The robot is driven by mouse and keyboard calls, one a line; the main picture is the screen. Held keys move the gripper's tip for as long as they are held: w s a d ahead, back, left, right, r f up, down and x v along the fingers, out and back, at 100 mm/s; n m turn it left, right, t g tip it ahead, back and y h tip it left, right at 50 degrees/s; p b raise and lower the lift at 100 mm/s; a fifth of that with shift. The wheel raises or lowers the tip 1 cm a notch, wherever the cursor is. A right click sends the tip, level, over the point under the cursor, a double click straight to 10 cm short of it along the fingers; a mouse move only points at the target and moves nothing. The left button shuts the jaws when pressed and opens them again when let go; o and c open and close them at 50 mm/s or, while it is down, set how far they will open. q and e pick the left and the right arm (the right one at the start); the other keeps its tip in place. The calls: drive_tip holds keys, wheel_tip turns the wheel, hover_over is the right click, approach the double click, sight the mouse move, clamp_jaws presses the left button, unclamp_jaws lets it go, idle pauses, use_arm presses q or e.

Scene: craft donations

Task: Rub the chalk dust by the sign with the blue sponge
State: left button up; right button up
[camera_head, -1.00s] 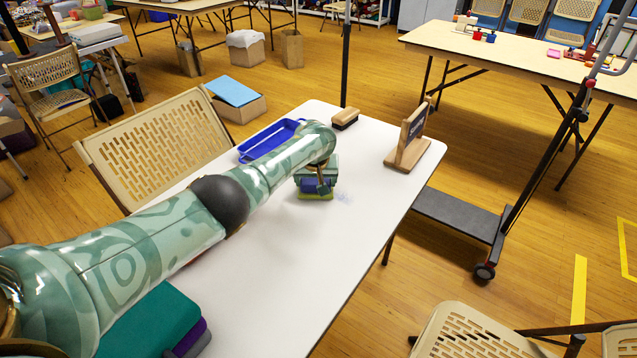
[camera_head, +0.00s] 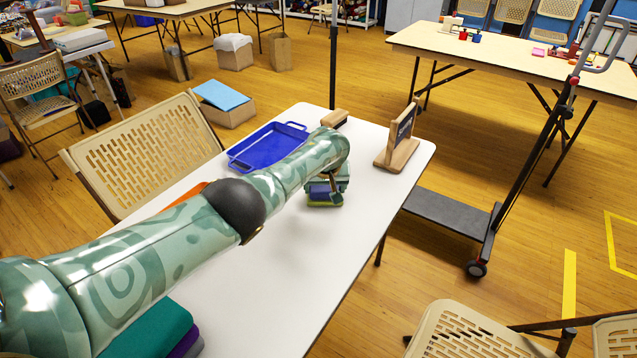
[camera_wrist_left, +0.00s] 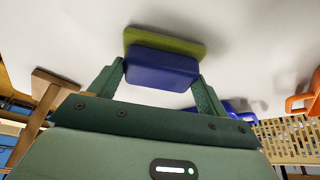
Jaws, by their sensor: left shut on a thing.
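The blue sponge (camera_head: 321,190), with a yellow-green scrub layer below, is gripped between the fingers of my left gripper (camera_head: 328,184). It also shows in the left wrist view (camera_wrist_left: 160,66), level and low over the white table (camera_head: 262,262). I cannot tell whether it presses on the top. The dark sign (camera_head: 405,125) on its wooden stand is upright near the table's right edge, apart from the sponge and to its right. No chalk dust shows now; the sponge and gripper cover the place where it lay. My right gripper is not in view.
A blue tray (camera_head: 262,158) and a wooden brush (camera_head: 335,118) are at the table's far side. An orange object (camera_head: 182,194) is partly behind my left arm. Folded cloths (camera_head: 150,330) lie at the near left. The table's front right is clear.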

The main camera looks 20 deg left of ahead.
use_arm(q)
drive_tip(key=shift+s+d+f+p, duration=0.1)
drive_tip(key=shift+s+d+p, duration=0.15)
drive_tip(key=shift+d, duration=1.2)
drive_tip(key=shift+s+d+f+p, duration=0.1)
drive_tip(key=shift+s+d, duration=0.2)
drive_tip(key=shift+d, duration=1.1)
drive_tip(key=shift+s+d, duration=0.15)
drive_tip(key=shift+d, duration=0.65)
drive_tip(key=shift+s+d, duration=0.1)
drive_tip(key=shift+d, duration=0.7)
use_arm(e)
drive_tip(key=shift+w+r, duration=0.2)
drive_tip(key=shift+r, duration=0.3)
use_arm(q)
drive_tip(key=shift+r, duration=0.1)
wheel_tip(320, 180, up, 6)
drive_tip(key=p, duration=0.3)
drive_tip(key=shift+w, duration=0.15)
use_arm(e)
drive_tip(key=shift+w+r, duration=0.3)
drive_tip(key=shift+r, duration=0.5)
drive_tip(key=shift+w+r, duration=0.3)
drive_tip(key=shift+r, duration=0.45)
use_arm(q)
drive_tip(key=shift+a+r, duration=0.1)
